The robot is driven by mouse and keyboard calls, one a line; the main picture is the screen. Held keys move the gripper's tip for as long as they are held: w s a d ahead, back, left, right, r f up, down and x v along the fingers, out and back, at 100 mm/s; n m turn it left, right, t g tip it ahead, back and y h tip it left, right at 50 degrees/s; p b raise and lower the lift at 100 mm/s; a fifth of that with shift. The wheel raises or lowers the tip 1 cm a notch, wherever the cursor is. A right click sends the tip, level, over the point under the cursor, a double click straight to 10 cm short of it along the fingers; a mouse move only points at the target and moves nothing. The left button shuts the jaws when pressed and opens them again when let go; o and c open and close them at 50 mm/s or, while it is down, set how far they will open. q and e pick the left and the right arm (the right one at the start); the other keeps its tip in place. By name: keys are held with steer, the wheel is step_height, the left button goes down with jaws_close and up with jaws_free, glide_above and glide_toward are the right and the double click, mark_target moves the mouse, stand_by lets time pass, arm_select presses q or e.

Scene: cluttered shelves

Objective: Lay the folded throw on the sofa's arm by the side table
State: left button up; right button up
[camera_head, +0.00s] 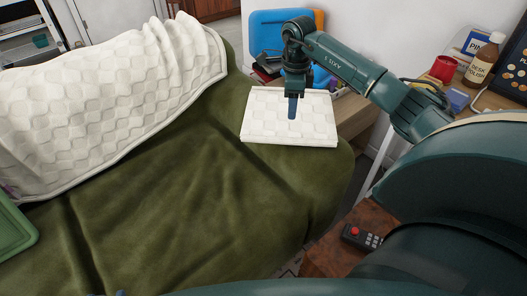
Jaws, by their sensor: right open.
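The folded throw (265,122), cream with a check pattern, lies flat on the right end of the green sofa (215,200), which looks like its arm. My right gripper (292,113) points down over the middle of the throw. It is open, with a blue finger in front of the cloth; I cannot tell whether it touches. A light wood table (357,112) stands just behind the throw. A sliver of blue at the bottom left edge may be my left gripper (119,293); its state cannot be made out.
A larger cream quilted cover (100,105) drapes over the sofa's left part. A green tray (12,230) is at the left edge. A remote (361,237) lies on a reddish-brown surface (330,253) at lower right. Bottles and a red cup (443,68) stand at right.

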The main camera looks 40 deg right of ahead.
steer(key=s+a+f+y, duration=0.1)
steer(key=a+f+y, duration=0.25)
steer(key=a, duration=0.65)
steer(key=s+a+f+y, duration=0.2)
steer(key=a+f+y, duration=0.15)
steer(key=a, duration=0.75)
steer(key=s+a+r+m+t+y, duration=0.4)
steer(key=a+m+y, duration=0.15)
steer(key=a, duration=0.25)
steer(key=s+a+r+m+t+y, duration=0.35)
steer(key=a+m+y, duration=0.2)
steer(key=a, duration=0.35)
steer(key=s+d+f+m+t+h, duration=0.2)
steer(key=s+m+h, duration=0.3)
steer(key=m, duration=1)
steer(key=s+d+f+m+t+h, duration=0.3)
steer(key=m+h, duration=0.4)
steer(key=m, duration=0.8)
steer(key=shift+s+d+f+h, duration=0.4)
steer(key=shift+s+d, duration=0.45)
steer(key=shift+d, duration=0.2)
steer(key=shift+r, duration=0.1)
